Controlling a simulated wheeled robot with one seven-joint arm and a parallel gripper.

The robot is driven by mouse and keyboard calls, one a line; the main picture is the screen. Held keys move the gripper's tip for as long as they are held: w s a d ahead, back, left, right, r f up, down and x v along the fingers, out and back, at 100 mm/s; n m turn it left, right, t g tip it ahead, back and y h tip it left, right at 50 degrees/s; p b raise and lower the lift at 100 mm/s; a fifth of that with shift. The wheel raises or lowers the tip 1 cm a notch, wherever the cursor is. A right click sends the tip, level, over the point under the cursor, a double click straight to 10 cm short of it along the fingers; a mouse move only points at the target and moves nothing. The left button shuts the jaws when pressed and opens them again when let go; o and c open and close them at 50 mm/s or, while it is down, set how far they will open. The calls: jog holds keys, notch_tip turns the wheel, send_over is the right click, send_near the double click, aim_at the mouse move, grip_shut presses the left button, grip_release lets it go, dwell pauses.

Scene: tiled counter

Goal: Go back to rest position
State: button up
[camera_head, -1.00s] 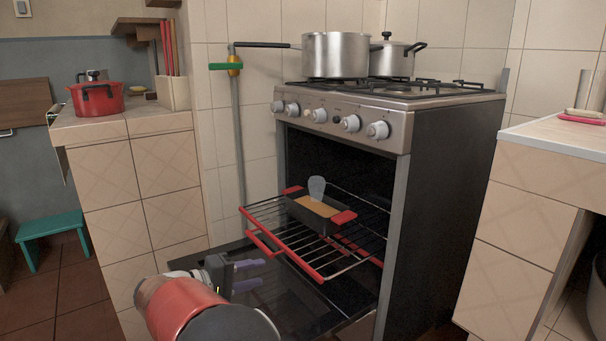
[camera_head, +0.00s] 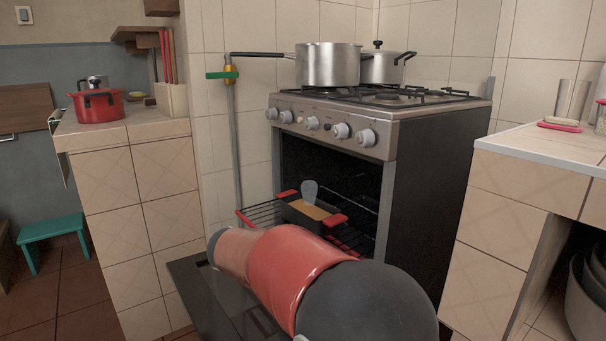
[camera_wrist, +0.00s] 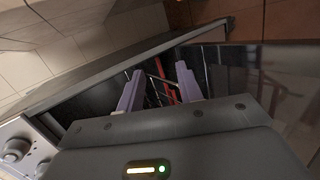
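My arm (camera_head: 285,270), red and dark grey, rises from the bottom of the head view and covers part of the open oven door. My gripper is hidden behind it there. In the wrist view my gripper (camera_wrist: 158,85) shows two purple fingers spread apart with nothing between them. Part of a red-edged rack shows beyond the fingers.
The oven (camera_head: 430,190) has its door (camera_head: 200,290) down and its rack (camera_head: 262,212) pulled out. A loaf pan (camera_head: 295,208) with red handles sits on the rack, with a pale spatula-like piece in it. Counters stand on both sides.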

jog(key=s+d+r+m+g+y+p, duration=0.1)
jog(key=s+d+r+g+y, duration=0.15)
jog(key=s+d, duration=0.35)
jog(key=s+d+r+m+t+y+p, duration=0.1)
jog(key=s+d+r+m+y+p, duration=0.1)
jog(key=s, duration=0.8)
jog(key=s+d+r+m+t+y+p, duration=0.1)
jog(key=s+d+m+t+y+p, duration=0.1)
jog(key=s+d+y, duration=0.3)
jog(key=s, duration=0.4)
jog(key=shift+s+r+p, duration=0.35)
jog(key=shift+r, duration=0.05)
jog(key=shift+t, duration=0.25)
